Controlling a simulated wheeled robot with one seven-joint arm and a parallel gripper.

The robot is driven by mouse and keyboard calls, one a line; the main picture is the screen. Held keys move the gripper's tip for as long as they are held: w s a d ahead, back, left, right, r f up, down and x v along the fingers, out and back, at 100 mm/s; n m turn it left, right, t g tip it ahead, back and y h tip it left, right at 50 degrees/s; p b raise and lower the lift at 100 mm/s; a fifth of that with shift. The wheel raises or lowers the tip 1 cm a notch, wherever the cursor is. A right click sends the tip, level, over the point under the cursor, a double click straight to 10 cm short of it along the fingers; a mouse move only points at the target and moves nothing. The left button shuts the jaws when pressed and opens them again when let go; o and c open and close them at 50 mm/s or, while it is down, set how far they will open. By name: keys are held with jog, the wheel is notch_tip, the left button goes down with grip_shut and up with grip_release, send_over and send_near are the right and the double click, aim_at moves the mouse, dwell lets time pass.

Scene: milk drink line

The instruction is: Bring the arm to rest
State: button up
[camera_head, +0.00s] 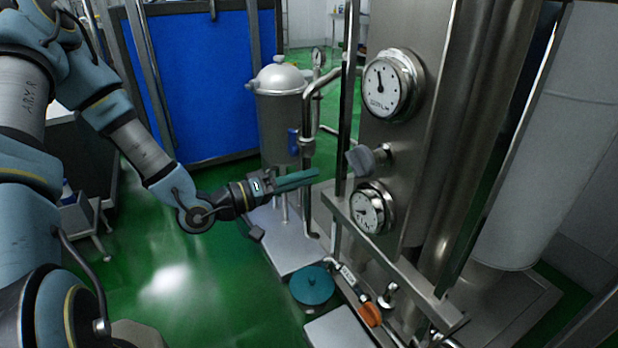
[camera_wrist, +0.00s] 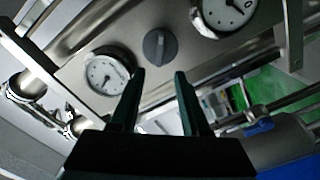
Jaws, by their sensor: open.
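My gripper (camera_head: 298,181) reaches in from the left in the head view, with its green fingers pointing right toward the steel panel. In the wrist view my gripper (camera_wrist: 158,80) shows two dark fingers set apart with nothing between them. A grey knob (camera_head: 366,160) sits on the panel between an upper gauge (camera_head: 388,86) and a lower gauge (camera_head: 367,210). The knob (camera_wrist: 159,47) shows beyond the fingertips in the wrist view, and the fingers appear apart from it.
An orange-handled valve (camera_head: 370,314) and a teal round cap (camera_head: 312,285) are low in front of the panel. A steel tank (camera_head: 280,110) with pipes stands behind my gripper. A blue panel (camera_head: 195,80) stands at the back. Green floor (camera_head: 165,275) lies open below my arm.

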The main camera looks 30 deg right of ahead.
dwell(0.3)
jog(key=w+a+f+n+t+y+p, duration=0.1)
jog(key=w+a+t+y+p, duration=0.15)
jog(key=w+a+y, duration=0.55)
jog(key=w+a+f+t+y+p, duration=0.1)
jog(key=w+a+t+y, duration=0.3)
jog(key=a, duration=0.8)
jog(key=s+a+r+n+g+y+p, duration=0.1)
jog(key=s+a+r+n+g+y, duration=0.1)
jog(key=a+r, duration=0.4)
jog(key=s+a+r+n+g+y+p, duration=0.2)
jog(key=s+a+r, duration=0.4)
jog(key=a, duration=0.4)
jog(key=shift+s+a+r+n+y, duration=0.3)
jog(key=shift+s+n+y, duration=0.2)
jog(key=shift+n+y, duration=0.4)
jog(key=shift+w+d, duration=0.1)
